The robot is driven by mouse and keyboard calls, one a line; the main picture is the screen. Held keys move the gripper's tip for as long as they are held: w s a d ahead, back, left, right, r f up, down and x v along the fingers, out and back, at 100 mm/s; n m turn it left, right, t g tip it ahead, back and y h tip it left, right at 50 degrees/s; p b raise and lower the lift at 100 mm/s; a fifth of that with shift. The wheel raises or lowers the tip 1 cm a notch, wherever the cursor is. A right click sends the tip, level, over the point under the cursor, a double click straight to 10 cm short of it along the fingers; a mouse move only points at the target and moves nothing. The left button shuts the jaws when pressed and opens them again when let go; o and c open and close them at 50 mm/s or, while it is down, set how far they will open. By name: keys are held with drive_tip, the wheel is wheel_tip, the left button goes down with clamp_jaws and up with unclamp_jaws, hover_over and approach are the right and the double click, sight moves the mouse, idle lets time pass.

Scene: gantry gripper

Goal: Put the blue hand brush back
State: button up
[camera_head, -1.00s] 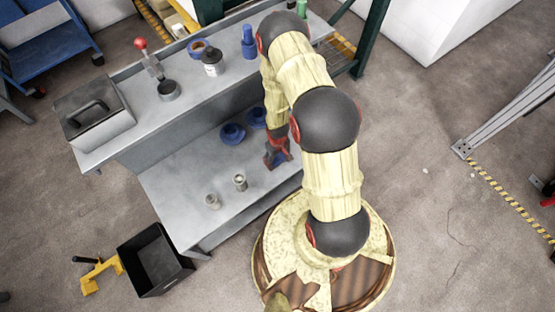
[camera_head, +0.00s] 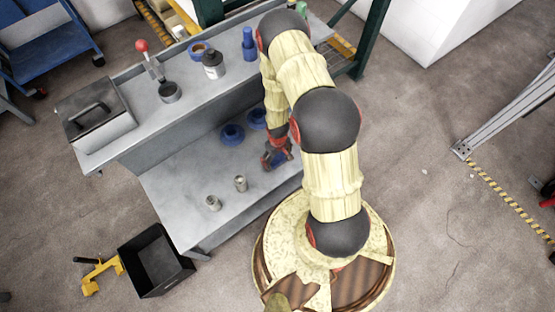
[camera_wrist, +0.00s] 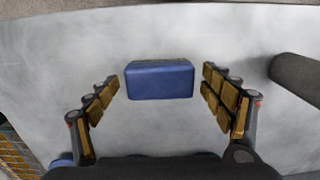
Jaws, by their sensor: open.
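A blue block-shaped thing (camera_wrist: 160,80), which looks like the blue hand brush, lies on the lower grey bench surface. In the wrist view it sits between the two spread fingers of my gripper (camera_wrist: 161,92), with a gap on each side. In the head view my gripper (camera_head: 277,156) is low over the lower bench top (camera_head: 185,178), and blue shows at its fingers. The fingers partly hide the blue thing there. My gripper is open and holds nothing.
Two blue round parts (camera_head: 232,134) and two small metal cylinders (camera_head: 240,183) stand on the lower bench. The raised shelf holds a toolbox (camera_head: 98,120), a dark bottle (camera_head: 212,66) and a blue upright item (camera_head: 249,42). A black bin (camera_head: 155,262) is on the floor.

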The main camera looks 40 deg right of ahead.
sight(278, 159)
wheel_tip(278, 159, up, 11)
drive_tip(key=p, duration=0.5)
drive_tip(key=shift+f+p, duration=0.15)
drive_tip(key=shift+p, duration=0.15)
